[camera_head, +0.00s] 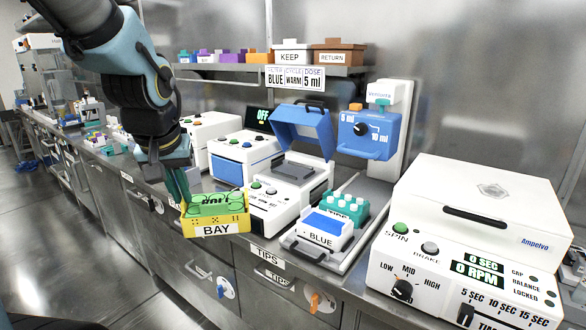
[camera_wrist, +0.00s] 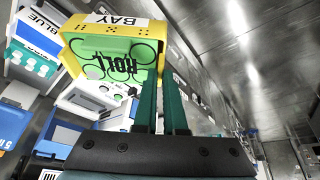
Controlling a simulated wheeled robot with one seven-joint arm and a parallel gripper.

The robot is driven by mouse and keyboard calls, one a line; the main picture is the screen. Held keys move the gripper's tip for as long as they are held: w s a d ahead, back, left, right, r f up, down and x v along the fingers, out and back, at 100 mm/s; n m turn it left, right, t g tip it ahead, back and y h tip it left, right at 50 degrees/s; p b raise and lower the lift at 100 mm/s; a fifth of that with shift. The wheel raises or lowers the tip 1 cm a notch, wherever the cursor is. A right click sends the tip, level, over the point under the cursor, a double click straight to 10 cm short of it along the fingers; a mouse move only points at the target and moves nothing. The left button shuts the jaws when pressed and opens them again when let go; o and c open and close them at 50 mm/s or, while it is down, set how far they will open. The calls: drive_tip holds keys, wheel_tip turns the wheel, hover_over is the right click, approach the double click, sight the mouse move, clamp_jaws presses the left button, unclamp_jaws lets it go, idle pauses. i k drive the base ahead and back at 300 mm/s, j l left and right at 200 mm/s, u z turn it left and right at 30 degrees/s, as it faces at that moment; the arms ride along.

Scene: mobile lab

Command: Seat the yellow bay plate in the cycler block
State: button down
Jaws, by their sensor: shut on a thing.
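The yellow bay plate (camera_head: 233,228) is an open-topped tray with a BAY label and a green inside with dark rings and lettering. My gripper (camera_head: 185,200) has green fingers shut on its left edge and holds it in front of the counter edge, at about counter height. In the wrist view the plate (camera_wrist: 83,48) is beyond the fingertips (camera_wrist: 163,80), tilted in the picture. The cycler (camera_head: 281,190), white with a raised blue lid (camera_head: 303,130), stands right of the plate. Its grey block (camera_head: 305,172) is uncovered and looks empty.
A BLUE-labelled box (camera_head: 320,232) and a teal tip rack (camera_head: 345,207) stand on a metal tray right of the cycler. A white centrifuge (camera_head: 480,225) fills the right. A machine showing OFF (camera_head: 240,150) stands behind left. A shelf (camera_head: 280,68) runs above.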

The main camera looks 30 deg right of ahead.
sight(292, 167)
drive_tip(key=i+l, duration=0.65)
drive_tip(key=i, duration=0.05)
